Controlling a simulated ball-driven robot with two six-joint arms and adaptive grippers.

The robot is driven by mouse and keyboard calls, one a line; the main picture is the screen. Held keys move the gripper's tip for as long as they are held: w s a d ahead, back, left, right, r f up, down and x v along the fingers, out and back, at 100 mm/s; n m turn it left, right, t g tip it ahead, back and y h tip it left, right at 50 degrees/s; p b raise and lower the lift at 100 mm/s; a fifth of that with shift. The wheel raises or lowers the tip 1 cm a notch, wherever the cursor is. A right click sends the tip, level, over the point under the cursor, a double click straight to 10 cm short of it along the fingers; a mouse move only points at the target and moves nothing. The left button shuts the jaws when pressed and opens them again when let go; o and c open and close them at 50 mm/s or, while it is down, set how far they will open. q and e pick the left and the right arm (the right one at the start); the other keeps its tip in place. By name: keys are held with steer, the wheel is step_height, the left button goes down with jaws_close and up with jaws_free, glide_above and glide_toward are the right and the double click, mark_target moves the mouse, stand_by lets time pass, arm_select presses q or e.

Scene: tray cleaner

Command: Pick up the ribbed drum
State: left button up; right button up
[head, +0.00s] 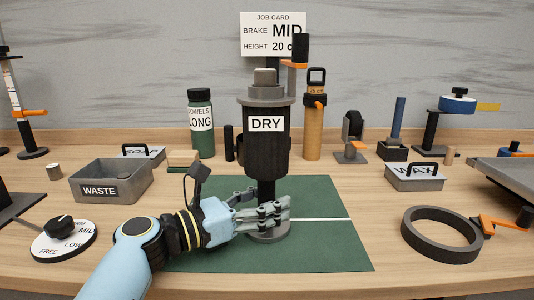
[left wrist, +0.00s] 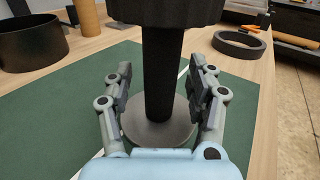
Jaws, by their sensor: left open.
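The ribbed drum (head: 266,156) is a black ribbed cylinder with a white DRY label. It stands upright on a thin black post (left wrist: 164,75) above a round grey base (left wrist: 160,125), on the green mat (head: 335,250). The drum's underside shows at the top of the left wrist view. My left gripper (head: 280,211) is open below the drum, with one finger on each side of the post. In the left wrist view the fingers (left wrist: 160,82) stand apart from the post, with gaps on both sides. My right gripper is not in view.
A grey ring (head: 441,252) lies to the right of the mat. The WASTE bin (head: 112,180) and a dial (head: 62,240) are at the left. A green bottle (head: 201,125) and a tan cylinder (head: 313,130) stand behind. The WAX bin (head: 414,183) is at the right.

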arm_select(q)
steer(key=shift+d, duration=0.1)
jaws_close()
stand_by(0.3)
stand_by(0.5)
steer(key=shift+w+r, duration=0.1)
